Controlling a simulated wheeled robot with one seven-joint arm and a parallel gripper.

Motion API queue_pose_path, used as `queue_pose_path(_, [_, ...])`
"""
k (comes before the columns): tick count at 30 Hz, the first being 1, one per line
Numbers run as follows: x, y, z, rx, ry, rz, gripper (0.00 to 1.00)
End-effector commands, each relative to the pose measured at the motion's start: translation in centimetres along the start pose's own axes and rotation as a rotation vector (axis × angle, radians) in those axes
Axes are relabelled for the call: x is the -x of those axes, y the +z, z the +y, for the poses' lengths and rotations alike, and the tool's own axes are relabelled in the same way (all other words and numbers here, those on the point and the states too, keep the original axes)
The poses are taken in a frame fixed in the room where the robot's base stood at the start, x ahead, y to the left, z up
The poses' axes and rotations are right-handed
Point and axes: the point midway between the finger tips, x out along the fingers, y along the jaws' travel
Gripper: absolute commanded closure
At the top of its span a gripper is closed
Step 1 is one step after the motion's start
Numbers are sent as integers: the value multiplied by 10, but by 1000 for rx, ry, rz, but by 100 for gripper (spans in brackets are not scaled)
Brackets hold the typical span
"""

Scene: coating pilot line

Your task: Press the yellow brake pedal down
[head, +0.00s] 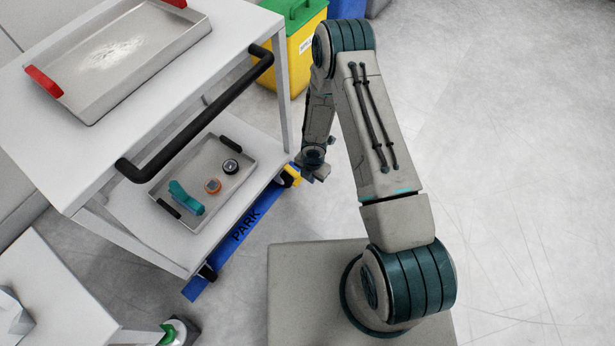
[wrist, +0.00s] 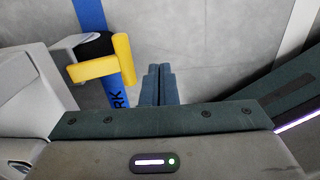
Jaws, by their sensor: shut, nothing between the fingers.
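The yellow brake pedal (wrist: 106,68) sticks out beside a caster at the lower corner of the cart, above the blue floor strip. In the head view the pedal (head: 292,176) is small and partly hidden by my arm. My gripper (wrist: 158,72) is shut and empty, its fingertips just right of the pedal in the wrist view, with a small gap between them in the picture. In the head view my gripper (head: 318,174) hangs by the cart's right corner. I cannot tell its exact height against the pedal.
The cart has a black push handle (head: 200,117), a top tray (head: 125,50) with red grips, and a lower tray (head: 205,180) holding small items. A blue floor strip (head: 240,232) reads PARK. A yellow bin (head: 303,45) stands behind. The floor at right is clear.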

Motion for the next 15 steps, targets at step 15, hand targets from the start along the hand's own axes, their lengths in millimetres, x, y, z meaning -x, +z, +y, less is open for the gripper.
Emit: queue_pose_path(15, [81,2,-56,-5,0,0,100])
